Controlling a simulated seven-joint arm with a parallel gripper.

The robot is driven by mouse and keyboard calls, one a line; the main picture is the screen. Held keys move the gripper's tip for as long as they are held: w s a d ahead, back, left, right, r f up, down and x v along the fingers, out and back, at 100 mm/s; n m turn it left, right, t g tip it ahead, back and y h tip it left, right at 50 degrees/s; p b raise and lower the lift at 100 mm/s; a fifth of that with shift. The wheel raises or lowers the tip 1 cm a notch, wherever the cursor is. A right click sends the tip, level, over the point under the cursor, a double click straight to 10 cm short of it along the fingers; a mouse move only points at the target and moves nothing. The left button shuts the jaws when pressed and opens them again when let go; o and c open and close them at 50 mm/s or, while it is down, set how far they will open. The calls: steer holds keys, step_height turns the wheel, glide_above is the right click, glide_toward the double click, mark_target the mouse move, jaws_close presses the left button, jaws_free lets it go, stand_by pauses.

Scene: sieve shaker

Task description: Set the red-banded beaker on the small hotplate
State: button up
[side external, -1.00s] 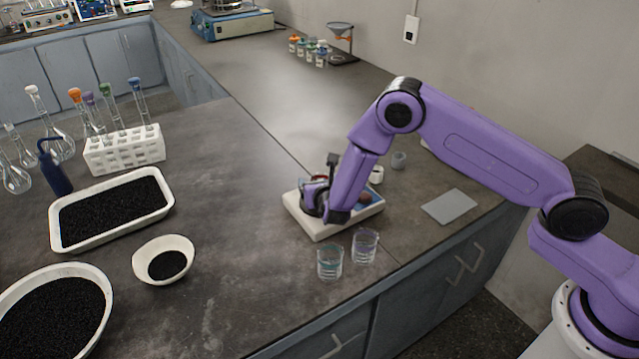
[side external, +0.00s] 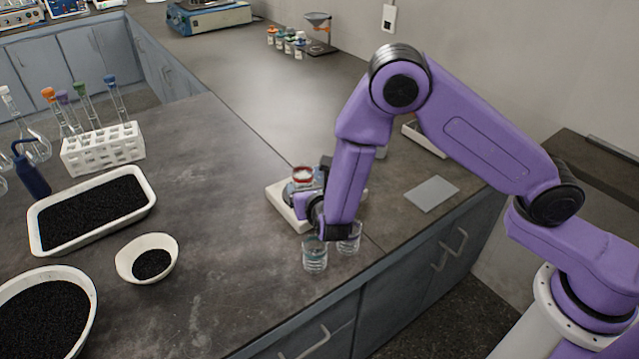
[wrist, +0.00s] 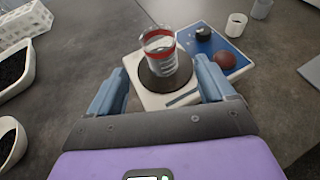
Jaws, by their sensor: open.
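The red-banded beaker (wrist: 159,52) stands upright on the dark round plate of the small hotplate (wrist: 150,99), as the wrist view shows.
Two clear beakers, one with a teal band (side external: 315,256) and another (side external: 349,240), stand close in front, beneath my gripper. A blue panel with a black knob (wrist: 204,34) and a reddish ball (wrist: 223,60) lies right of the plate. A grey pad (side external: 432,194) lies to the right.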

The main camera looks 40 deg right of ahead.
steer(key=shift+s+r, duration=0.15)
steer(key=s+d+r+m+g+h, duration=0.2)
steer(key=s+d+r+m+g, duration=0.4)
steer(key=s+d+r+m, duration=0.4)
steer(key=s+d+r+m+g+y, duration=0.1)
steer(key=s+m+g+y, duration=0.2)
steer(key=s, duration=0.9)
steer(key=s+d+r+m+g+y, duration=0.1)
steer(key=s+r+m+g+y, duration=0.1)
steer(key=s, duration=1)
steer(key=m+g+y, duration=0.1)
steer(key=m+y, duration=0.1)
steer(key=m, duration=0.1)
steer(key=shift+s+d+m+y, duration=0.25)
steer(key=shift+d+m+y, duration=0.05)
steer(key=shift+m+y, duration=0.1)
